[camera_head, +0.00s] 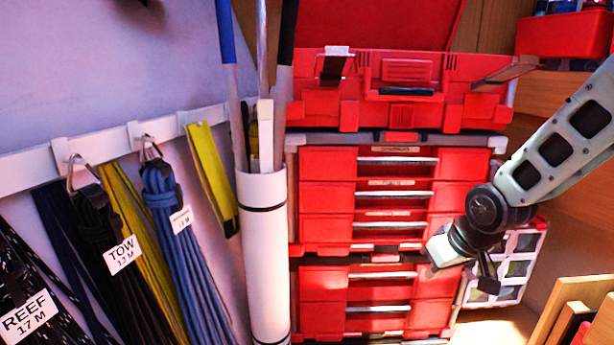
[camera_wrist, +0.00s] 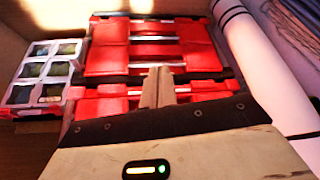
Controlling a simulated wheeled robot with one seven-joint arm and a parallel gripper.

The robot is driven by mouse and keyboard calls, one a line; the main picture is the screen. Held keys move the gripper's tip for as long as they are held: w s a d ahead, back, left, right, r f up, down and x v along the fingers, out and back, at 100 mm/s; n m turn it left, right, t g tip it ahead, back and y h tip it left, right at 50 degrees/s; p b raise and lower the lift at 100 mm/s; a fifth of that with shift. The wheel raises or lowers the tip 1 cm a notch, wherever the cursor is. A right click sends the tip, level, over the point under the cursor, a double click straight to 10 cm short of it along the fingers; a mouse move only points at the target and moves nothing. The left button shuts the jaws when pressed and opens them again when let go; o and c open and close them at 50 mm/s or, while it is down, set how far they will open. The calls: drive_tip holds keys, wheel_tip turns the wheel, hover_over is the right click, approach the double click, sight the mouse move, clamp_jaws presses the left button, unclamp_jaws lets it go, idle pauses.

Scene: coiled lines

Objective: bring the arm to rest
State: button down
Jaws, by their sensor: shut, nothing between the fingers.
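My arm (camera_head: 565,140) reaches in from the right edge of the head view, bending at a dark round joint. Its end hangs in front of the lower right side of the red drawer stack. The fingers are hard to make out in that view. In the wrist view my gripper (camera_wrist: 157,84) is shut, its two tan fingers pressed together with nothing between them. The fingers point towards the red drawers (camera_wrist: 160,50) and no contact with them can be seen.
The red drawer stack (camera_head: 330,195) carries a red toolbox (camera_head: 455,85). A white tube (camera_head: 265,260) holding poles stands left of it. Coiled lines, blue (camera_head: 170,205) and black TOW (camera_head: 95,225), hang from a wall rail. A small-compartment organizer (camera_head: 520,262) is close behind my arm's end.

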drive_tip(key=s+a+r+n+g, duration=0.1)
drive_tip(key=s+a, duration=0.3)
drive_tip(key=s, duration=0.5)
drive_tip(key=s+a+r+n+g, duration=0.1)
drive_tip(key=s+a+g, duration=0.1)
drive_tip(key=s, duration=0.8)
drive_tip(key=s+a+r+n+g, duration=0.2)
drive_tip(key=s+a, duration=0.3)
drive_tip(key=s, duration=0.4)
drive_tip(key=shift+s+a+h, duration=0.15)
drive_tip(key=shift+a+h, duration=0.15)
drive_tip(key=shift+h, duration=0.1)
drive_tip(key=shift+d+r, duration=0.1)
drive_tip(key=shift+d, duration=0.05)
drive_tip(key=shift+w+a, duration=0.2)
drive_tip(key=shift+a, duration=0.05)
drive_tip(key=shift+s, duration=0.1)
